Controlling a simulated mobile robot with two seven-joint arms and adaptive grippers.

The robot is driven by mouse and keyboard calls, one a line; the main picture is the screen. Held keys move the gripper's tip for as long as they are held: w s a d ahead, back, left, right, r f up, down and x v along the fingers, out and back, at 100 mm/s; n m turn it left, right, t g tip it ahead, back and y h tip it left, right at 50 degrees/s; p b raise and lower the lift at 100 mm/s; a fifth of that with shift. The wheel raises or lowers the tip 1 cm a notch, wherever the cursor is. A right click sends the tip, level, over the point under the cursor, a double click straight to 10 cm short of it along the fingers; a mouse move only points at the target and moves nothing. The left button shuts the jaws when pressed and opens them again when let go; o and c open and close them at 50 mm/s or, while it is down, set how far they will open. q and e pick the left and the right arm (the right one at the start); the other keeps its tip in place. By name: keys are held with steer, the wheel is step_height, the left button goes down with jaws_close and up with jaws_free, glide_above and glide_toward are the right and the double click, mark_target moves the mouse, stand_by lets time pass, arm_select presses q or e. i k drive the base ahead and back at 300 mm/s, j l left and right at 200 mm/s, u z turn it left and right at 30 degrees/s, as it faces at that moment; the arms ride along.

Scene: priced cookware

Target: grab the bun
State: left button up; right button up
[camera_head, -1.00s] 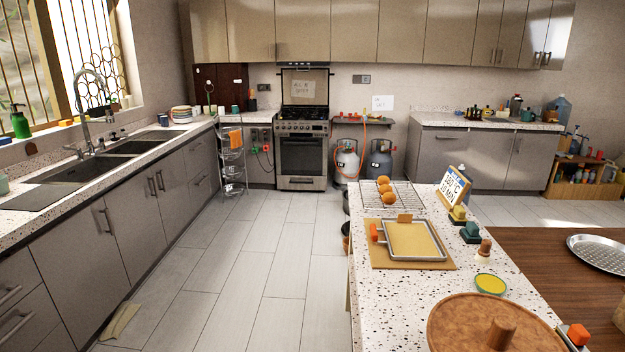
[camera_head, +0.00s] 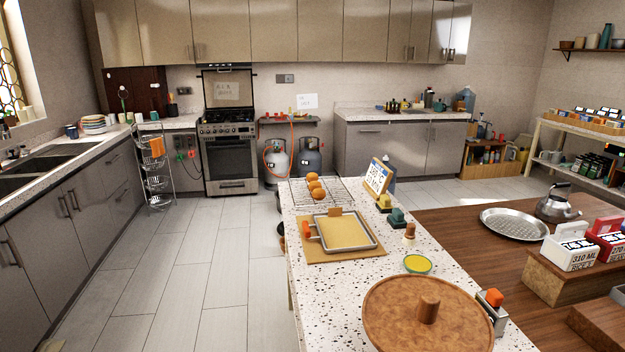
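Three round orange-brown buns sit in a row on a dark wire rack at the far end of the speckled white counter (camera_head: 310,275). The near bun (camera_head: 318,193), the middle bun (camera_head: 315,185) and the far bun (camera_head: 312,177) are close together. The wire rack (camera_head: 338,189) lies flat behind a metal tray with a yellow surface (camera_head: 343,232). Neither of my grippers shows in the head view.
A large round brown lid (camera_head: 390,315) lies on the near counter. A price sign (camera_head: 378,178) stands right of the rack. A wooden table (camera_head: 465,228) with a round metal tray (camera_head: 514,224) and kettle (camera_head: 557,204) is at right. Open floor (camera_head: 195,260) lies left of the counter.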

mark_target(311, 176)
steer(key=k, duration=0.9)
steer(key=k+z, duration=0.1)
steer(key=z, duration=0.35)
steer(key=k+z, duration=0.15)
steer(key=z, duration=0.25)
steer(key=k+l+z, duration=0.1)
steer(key=z, duration=0.35)
steer(key=i+j+z, duration=0.1)
steer(key=j+z, duration=0.25)
steer(key=i+j+z, duration=0.1)
steer(key=j+z, duration=0.3)
steer(key=j, duration=0.85)
steer(key=i+j, duration=0.15)
steer(key=j, duration=1.55)
steer(key=i+j, duration=0.15)
steer(key=j, duration=1.5)
steer(key=i, duration=0.05)
